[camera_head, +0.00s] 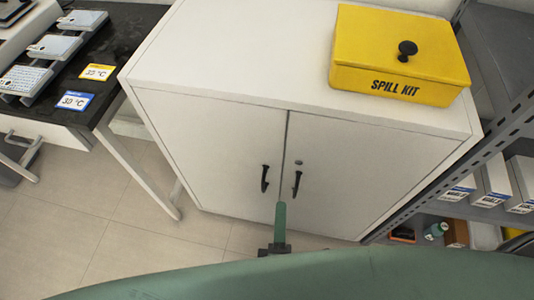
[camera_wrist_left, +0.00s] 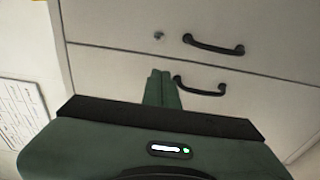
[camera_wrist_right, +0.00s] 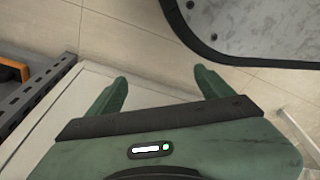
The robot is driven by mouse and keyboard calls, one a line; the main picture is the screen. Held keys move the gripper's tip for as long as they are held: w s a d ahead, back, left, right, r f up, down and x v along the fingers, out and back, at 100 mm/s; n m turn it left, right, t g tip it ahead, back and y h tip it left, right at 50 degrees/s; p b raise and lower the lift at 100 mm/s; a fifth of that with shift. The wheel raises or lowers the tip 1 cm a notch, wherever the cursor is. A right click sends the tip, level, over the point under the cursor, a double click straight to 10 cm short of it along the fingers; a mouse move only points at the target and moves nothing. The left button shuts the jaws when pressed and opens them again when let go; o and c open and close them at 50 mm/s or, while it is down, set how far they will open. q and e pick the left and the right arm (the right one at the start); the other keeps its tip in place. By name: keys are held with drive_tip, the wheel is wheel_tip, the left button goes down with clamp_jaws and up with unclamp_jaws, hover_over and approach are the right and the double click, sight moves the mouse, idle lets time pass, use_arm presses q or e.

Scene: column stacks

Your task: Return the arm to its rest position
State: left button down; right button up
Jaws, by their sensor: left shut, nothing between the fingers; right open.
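My left gripper (camera_head: 280,222) shows in the head view low in front of the white cabinet (camera_head: 210,125), near its two black door handles. In the left wrist view its green fingers (camera_wrist_left: 161,88) are together with nothing between them, beside a black handle (camera_wrist_left: 200,87). I cannot tell whether they touch the handle. Both cabinet doors look closed. My right gripper (camera_wrist_right: 160,82) shows only in the right wrist view. Its fingers are spread apart and empty, above a pale surface and the tiled floor.
A yellow spill kit box (camera_head: 390,90) with a black knob stands on the cabinet top. A dark bench (camera_head: 110,55) with several grey devices is at the left. A grey metal shelf (camera_head: 505,115) with boxes is at the right. Tiled floor (camera_head: 125,235) is clear at lower left.

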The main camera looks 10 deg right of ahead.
use_arm(q)
drive_tip(key=s+a+f+m+g+p, duration=0.2)
drive_tip(key=a+f+m+g+p, duration=0.15)
drive_tip(key=f, duration=0.35)
drive_tip(key=s+a+f+m+g+h+p, duration=0.1)
drive_tip(key=s+a+f+m+g+p, duration=0.1)
drive_tip(key=f+m, duration=0.4)
drive_tip(key=s+a+f+m+g+p, duration=0.1)
drive_tip(key=a+f+m+g+p, duration=0.2)
drive_tip(key=f, duration=0.5)
drive_tip(key=s+a+f+m+g+y+p, duration=0.2)
drive_tip(key=s+a+f+g+p, duration=0.1)
drive_tip(key=s+a, duration=0.5)
drive_tip(key=s+a+f+m+g+y+p, duration=0.2)
drive_tip(key=s+a+f+g, duration=0.3)
drive_tip(key=s+a, duration=0.4)
drive_tip(key=a+f+m+p, duration=0.1)
drive_tip(key=a, duration=0.4)
drive_tip(key=shift+f+y, duration=0.15)
drive_tip(key=shift+y, duration=0.25)
use_arm(e)
drive_tip(key=s+d+r, duration=0.1)
drive_tip(key=s+r, duration=0.1)
drive_tip(key=s, duration=0.5)
drive_tip(key=s+d+r+g, duration=0.1)
drive_tip(key=s, duration=0.6)
drive_tip(key=shift+d+r, duration=0.3)
drive_tip(key=shift+r, duration=0.05)
use_arm(q)
drive_tip(key=shift+m, duration=0.25)
